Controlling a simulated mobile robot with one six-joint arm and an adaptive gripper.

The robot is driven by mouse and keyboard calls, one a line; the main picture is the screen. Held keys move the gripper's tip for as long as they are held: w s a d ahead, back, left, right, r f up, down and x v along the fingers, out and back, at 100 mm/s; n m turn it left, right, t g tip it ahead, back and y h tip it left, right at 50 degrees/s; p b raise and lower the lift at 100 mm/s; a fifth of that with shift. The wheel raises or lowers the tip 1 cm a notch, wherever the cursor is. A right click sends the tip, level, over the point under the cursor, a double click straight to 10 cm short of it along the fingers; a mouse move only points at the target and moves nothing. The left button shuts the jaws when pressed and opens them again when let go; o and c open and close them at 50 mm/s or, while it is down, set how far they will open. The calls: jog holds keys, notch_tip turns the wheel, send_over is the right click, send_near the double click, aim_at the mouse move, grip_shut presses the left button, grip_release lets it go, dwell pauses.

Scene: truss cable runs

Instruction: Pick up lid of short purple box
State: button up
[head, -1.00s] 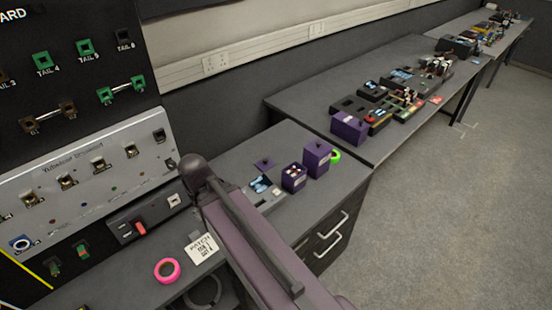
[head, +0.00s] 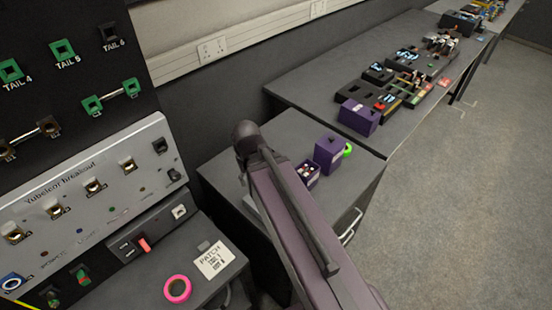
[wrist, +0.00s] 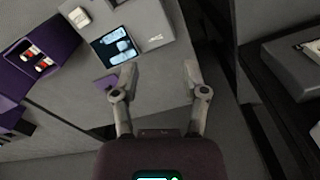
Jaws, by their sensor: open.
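The short purple box (head: 308,174) stands open on the grey cabinet top, with small red and white items inside. It also shows at the upper left of the wrist view (wrist: 20,72). A small purple piece (wrist: 106,82), apparently its lid, lies apart from the box on the grey top and is partly covered by my left finger. In the head view my arm hides it. My gripper (wrist: 160,72) is open and empty above the cabinet top, with the purple piece at its left finger rather than between the fingers. Whether they touch is unclear.
A pink ring (head: 177,289) lies on the left bench. The top between my fingers is clear.

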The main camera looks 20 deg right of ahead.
jog(key=shift+s, duration=0.1)
jog(key=shift+o, duration=1.3)
jog(key=w+d+f+b, duration=0.1)
jog(key=w+d+b, duration=0.1)
jog(key=w+d, duration=0.6)
jog(key=w+d+f+b, duration=0.1)
jog(key=w+d+f, duration=0.1)
jog(key=w+d, duration=0.6)
jog(key=w, duration=0.4)
jog(key=shift+w+f+b, duration=0.3)
jog(key=shift+b, duration=0.05)
jog(key=shift+f, duration=0.2)
notch_tip(320, 180, down, 8)
jog(key=b, duration=0.8)
jog(key=shift+f+b, duration=0.1)
jog(key=shift+b, duration=0.2)
jog(key=shift+f, duration=0.1)
